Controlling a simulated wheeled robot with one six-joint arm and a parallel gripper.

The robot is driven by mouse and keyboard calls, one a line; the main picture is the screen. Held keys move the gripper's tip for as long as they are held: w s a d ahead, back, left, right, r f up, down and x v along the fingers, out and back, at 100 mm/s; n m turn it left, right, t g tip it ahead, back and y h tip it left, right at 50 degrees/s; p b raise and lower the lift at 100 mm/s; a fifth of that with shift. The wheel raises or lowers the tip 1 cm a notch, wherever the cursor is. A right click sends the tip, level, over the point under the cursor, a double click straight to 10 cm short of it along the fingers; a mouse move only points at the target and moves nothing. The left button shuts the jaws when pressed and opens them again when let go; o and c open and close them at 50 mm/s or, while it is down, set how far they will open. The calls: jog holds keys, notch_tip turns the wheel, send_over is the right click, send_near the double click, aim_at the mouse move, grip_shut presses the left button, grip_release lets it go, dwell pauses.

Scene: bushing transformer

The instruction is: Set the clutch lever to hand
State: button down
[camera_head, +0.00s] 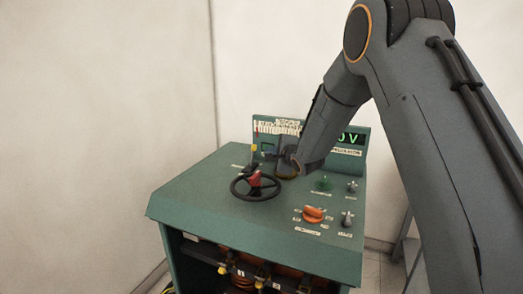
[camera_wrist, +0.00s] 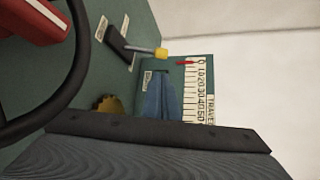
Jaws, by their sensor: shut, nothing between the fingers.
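The clutch lever appears to be the thin lever with a yellow knob (camera_head: 253,148) on the green console, behind the handwheel. In the wrist view its grey rod and yellow knob (camera_wrist: 161,54) stick out to the right from a dark base, with small white labels beside the base. Their text is too small to read. My gripper (camera_head: 268,155) is shut and empty, just right of the lever in the head view. I cannot tell whether it touches the lever. My arm hides part of the console behind it.
A black handwheel (camera_head: 256,188) with a red part at its hub stands in front of the lever. An orange knob (camera_head: 313,214) and small switches are at the right. A travel scale (camera_wrist: 200,92) and a voltage display (camera_head: 349,139) stand behind.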

aim_at(253, 149)
jog(key=p+x, duration=0.2)
jog(key=x, duration=0.7)
jog(key=shift+w+a+f, duration=0.15)
jog(key=shift+w+a, duration=0.05)
jog(key=shift+w, duration=0.1)
jog(key=shift+s+a+r, duration=0.15)
jog(key=shift+s+r, duration=0.05)
jog(key=shift+s, duration=0.25)
dwell(0.4)
jog(key=shift+s+a+r, duration=0.15)
jog(key=shift+s+a, duration=0.05)
jog(key=shift+s, duration=0.3)
jog(key=shift+s+a+r+b, duration=0.1)
jog(key=shift+s+a+b, duration=0.15)
jog(key=shift+s, duration=0.3)
jog(key=shift+s+a+b, duration=0.15)
jog(key=shift+s+b, duration=0.05)
jog(key=shift+s, duration=0.3)
jog(key=b+v, duration=0.1)
jog(key=v, duration=0.6)
jog(key=shift+s+d+b, duration=0.25)
jog(key=shift+s+b, duration=0.05)
jog(key=shift+b, duration=0.05)
jog(key=shift+r, duration=0.15)
